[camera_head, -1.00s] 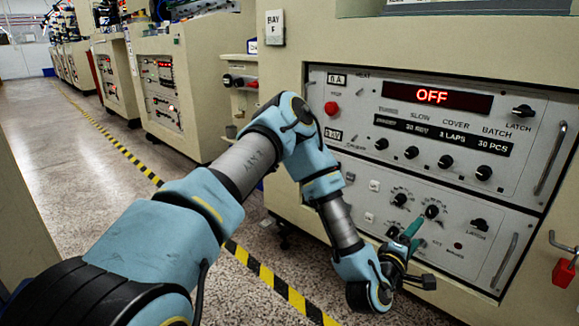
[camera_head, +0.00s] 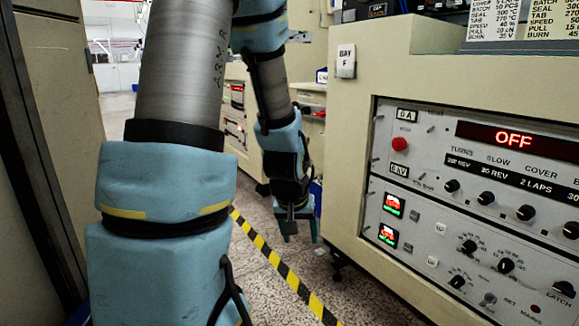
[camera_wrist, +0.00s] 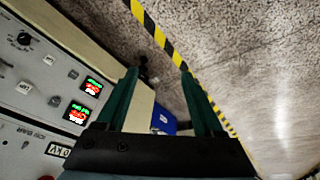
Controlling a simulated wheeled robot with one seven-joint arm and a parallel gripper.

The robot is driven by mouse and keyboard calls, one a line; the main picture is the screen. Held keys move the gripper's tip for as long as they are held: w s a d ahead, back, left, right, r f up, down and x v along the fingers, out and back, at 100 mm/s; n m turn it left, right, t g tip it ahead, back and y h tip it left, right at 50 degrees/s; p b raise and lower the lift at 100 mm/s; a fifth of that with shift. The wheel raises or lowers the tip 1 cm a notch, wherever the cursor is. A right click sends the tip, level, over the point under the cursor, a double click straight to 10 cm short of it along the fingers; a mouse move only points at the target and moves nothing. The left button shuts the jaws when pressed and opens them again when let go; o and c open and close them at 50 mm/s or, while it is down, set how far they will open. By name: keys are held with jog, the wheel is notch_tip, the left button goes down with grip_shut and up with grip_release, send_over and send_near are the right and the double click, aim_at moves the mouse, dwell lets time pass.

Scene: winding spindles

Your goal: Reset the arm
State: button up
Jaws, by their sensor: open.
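My gripper (camera_head: 298,226) hangs below my blue and grey arm in the head view, left of the machine's control panel and above the floor. In the wrist view its two green fingers (camera_wrist: 160,103) stand apart with nothing between them. The gripper is clear of the panel.
The cream cabinet (camera_head: 350,120) with the "BAY F" box stands to the right. Yellow and black tape (camera_head: 270,255) crosses the speckled floor. A blue object (camera_wrist: 164,120) shows beyond the fingers in the wrist view. A cream wall or cabinet edge is close at the far left.

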jog(key=s+a+r+g+y, duration=0.1)
jog(key=s+a+r+g, duration=0.1)
jog(key=s+a+r, duration=0.5)
notch_tip(320, 180, up, 36)
jog(key=a+p, duration=0.2)
jog(key=p, duration=3.6)
jog(key=shift+s+n, duration=0.25)
jog(key=shift+n, duration=0.05)
